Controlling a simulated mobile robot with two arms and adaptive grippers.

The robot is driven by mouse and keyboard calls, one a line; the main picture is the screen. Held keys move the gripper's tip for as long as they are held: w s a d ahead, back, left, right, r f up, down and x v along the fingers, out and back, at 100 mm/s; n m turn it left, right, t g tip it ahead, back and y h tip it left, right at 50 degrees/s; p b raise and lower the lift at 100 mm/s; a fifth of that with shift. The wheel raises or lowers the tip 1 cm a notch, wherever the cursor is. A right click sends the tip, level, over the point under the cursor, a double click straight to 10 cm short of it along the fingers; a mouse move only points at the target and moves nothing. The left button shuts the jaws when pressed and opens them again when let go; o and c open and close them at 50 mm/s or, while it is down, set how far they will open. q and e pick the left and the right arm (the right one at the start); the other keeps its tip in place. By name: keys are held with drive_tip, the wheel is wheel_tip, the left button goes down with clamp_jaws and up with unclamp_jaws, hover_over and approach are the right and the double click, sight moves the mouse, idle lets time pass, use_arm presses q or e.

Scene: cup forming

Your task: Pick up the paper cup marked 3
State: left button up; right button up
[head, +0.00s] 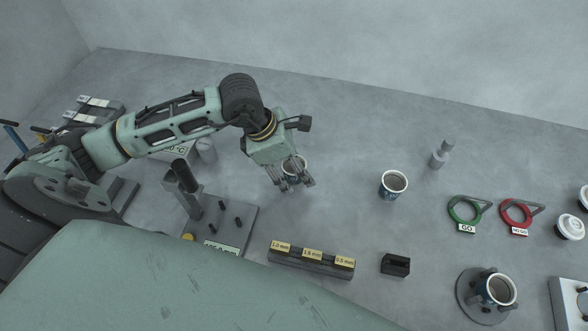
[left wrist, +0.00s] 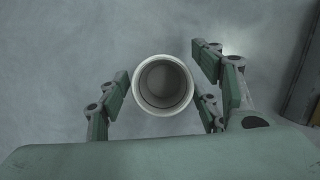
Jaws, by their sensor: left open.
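A paper cup (head: 293,165) stands on the grey table, mostly hidden by my left gripper (head: 293,184) in the head view. In the left wrist view I look down into this cup (left wrist: 163,85), pale-rimmed and empty-looking, between the open fingers. No number is readable on this cup. Another paper cup (head: 393,184) with dark markings stands to the right, apart from the gripper. My right gripper is not in view.
A post fixture (head: 222,222) stands left of the gripper. A labelled gauge block (head: 311,262) and a small black block (head: 396,265) lie in front. Green (head: 464,210) and red (head: 517,213) rings, a cup (head: 498,289) on a round stand and a lidded cup (head: 570,227) are at right.

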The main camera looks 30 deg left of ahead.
use_arm(q)
drive_tip(key=c, duration=0.9)
drive_tip(key=shift+r, duration=0.1)
